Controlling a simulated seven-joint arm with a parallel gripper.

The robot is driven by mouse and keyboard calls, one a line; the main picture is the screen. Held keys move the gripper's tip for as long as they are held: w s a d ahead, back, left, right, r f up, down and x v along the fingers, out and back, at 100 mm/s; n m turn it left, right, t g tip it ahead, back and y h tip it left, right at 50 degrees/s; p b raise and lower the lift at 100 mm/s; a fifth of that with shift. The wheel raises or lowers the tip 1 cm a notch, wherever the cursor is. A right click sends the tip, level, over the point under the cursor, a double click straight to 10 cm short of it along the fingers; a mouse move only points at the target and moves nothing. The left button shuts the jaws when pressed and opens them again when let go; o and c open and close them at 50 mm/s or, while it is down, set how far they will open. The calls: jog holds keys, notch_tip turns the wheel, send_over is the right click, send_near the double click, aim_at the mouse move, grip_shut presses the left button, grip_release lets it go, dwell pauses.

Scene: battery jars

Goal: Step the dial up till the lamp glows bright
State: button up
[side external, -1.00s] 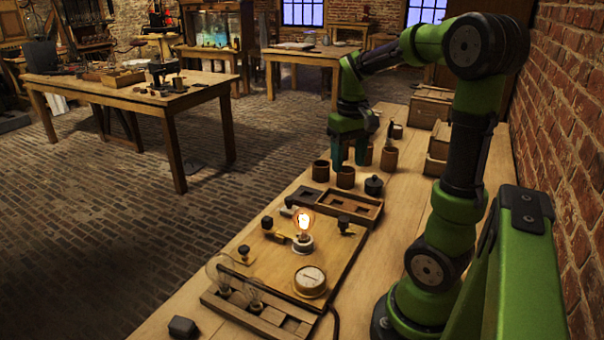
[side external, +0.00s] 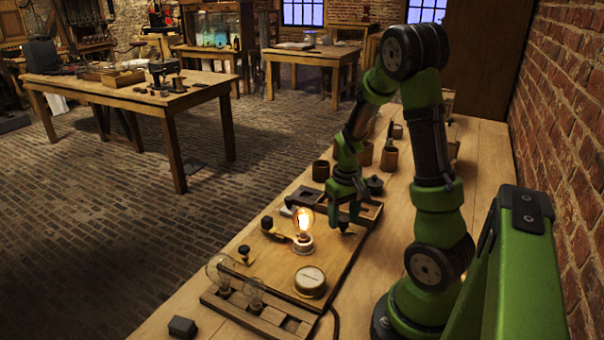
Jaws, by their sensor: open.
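The lamp (side external: 303,223) is a clear bulb in a white socket on the wooden board (side external: 270,262), and it is lit with a warm orange glow. My gripper (side external: 344,217) is open, fingers down, over the board's far right part, just right of the lamp. A small dark knob (side external: 344,227) shows under and between its fingers, mostly hidden; I cannot tell if they touch it. Other dark knobs stand at the board's left edge (side external: 267,223) and lower left (side external: 245,252). Which one is the dial is unclear. A round white-faced meter (side external: 310,281) sits at the front.
A wooden tray (side external: 375,211) lies just behind the board, partly covered by my gripper. Brown jars (side external: 320,171) stand farther back. A rack (side external: 268,318) with clear unlit bulbs lies in front. A dark block (side external: 182,327) is at the front left. A brick wall is at the right.

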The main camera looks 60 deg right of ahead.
jog(key=c, duration=1.1)
jog(key=shift+o, duration=0.2)
jog(key=shift+m, duration=2.9)
jog(key=o, duration=1.1)
jog(key=shift+c, duration=0.2)
